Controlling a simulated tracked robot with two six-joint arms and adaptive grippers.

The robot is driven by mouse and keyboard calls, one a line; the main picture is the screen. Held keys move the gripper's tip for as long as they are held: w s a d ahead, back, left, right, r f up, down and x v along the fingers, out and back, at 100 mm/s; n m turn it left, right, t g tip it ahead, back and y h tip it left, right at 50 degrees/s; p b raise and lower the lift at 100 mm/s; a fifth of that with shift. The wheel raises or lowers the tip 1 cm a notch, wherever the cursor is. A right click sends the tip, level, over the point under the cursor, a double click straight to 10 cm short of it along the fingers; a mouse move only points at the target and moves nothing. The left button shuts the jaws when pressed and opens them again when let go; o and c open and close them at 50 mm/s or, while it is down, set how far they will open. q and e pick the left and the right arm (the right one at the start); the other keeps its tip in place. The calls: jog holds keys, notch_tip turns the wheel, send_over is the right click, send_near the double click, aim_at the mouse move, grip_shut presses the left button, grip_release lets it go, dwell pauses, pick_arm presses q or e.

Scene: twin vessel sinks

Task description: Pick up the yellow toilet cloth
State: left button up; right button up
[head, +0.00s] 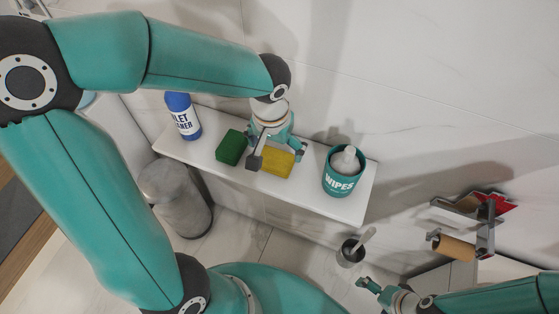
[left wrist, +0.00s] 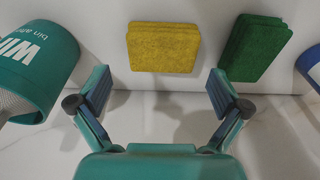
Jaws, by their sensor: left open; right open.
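The yellow cloth (head: 278,164) is a folded, flat block lying on the white shelf (head: 225,172). In the left wrist view the yellow cloth (left wrist: 163,48) lies beyond and between my open fingertips. My left gripper (head: 277,158) is open above the shelf at the cloth and partly covers it in the head view. Its fingers also show in the left wrist view (left wrist: 160,88), with nothing between them. My right gripper (head: 368,290) is open and empty at the lower right, away from the shelf.
A green cloth (head: 231,147) lies close left of the yellow one. A blue and white cleaner bottle (head: 183,117) stands at the shelf's left, and a teal wipes tub (head: 342,172) at its right. A grey bin (head: 174,196), brush holder (head: 349,252) and paper-roll holder (head: 458,246) are lower down.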

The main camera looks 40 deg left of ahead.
aim_at(276, 156)
pick_arm(q)
jog(key=f, duration=0.5)
jog(key=shift+w+a, duration=0.15)
jog(key=shift+w, duration=0.05)
jog(key=shift+r, duration=0.15)
jog(key=c, duration=0.9)
